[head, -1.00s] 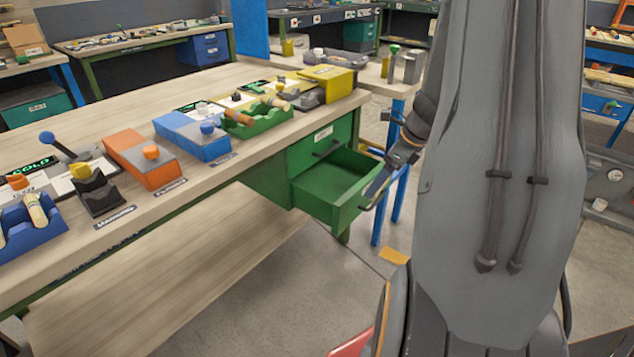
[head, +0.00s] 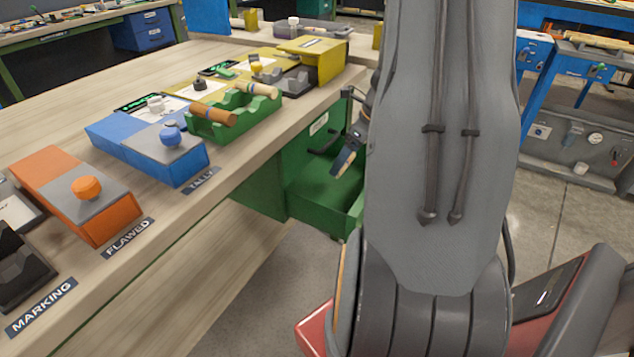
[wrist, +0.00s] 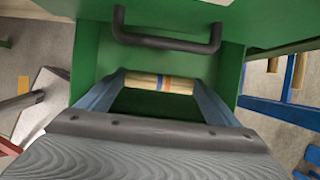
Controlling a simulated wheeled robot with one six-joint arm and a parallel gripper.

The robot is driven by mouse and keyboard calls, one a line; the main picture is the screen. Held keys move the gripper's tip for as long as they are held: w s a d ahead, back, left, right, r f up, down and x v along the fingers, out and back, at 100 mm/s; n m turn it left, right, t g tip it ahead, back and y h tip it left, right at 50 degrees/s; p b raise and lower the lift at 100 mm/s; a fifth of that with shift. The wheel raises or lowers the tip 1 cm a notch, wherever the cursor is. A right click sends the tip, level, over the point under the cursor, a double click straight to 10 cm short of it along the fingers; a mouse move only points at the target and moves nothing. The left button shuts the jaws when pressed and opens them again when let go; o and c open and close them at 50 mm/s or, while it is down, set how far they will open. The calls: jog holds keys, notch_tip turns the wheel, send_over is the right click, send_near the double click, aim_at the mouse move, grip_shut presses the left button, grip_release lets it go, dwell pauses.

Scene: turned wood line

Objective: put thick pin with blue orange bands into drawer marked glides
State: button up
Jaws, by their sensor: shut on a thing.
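My gripper (head: 345,160) hangs over the open green drawer (head: 318,203) under the bench end in the head view. In the wrist view its two fingers are shut on the ends of a pale wooden pin (wrist: 162,84) with blue and orange bands. The pin lies crosswise between the fingertips, over the dark green drawer interior (wrist: 155,104). I cannot tell how far it is above the drawer floor. The closed green drawer front above has a dark handle (wrist: 165,43) and a white label (head: 319,123), too small to read.
The bench top holds a green rack (head: 235,118) with wooden pins, a blue box (head: 150,148) by the TALLY label, an orange box (head: 75,190) by the FLAWED label, and a yellow box (head: 315,60). Bare floor lies in front of the bench.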

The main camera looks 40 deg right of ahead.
notch_tip(320, 180, down, 10)
jog(key=shift+r+b, duration=0.15)
jog(key=shift+b, duration=0.9)
jog(key=o, duration=0.9)
jog(key=shift+o, duration=0.2)
jog(key=p+v, duration=0.2)
jog(key=v, duration=1)
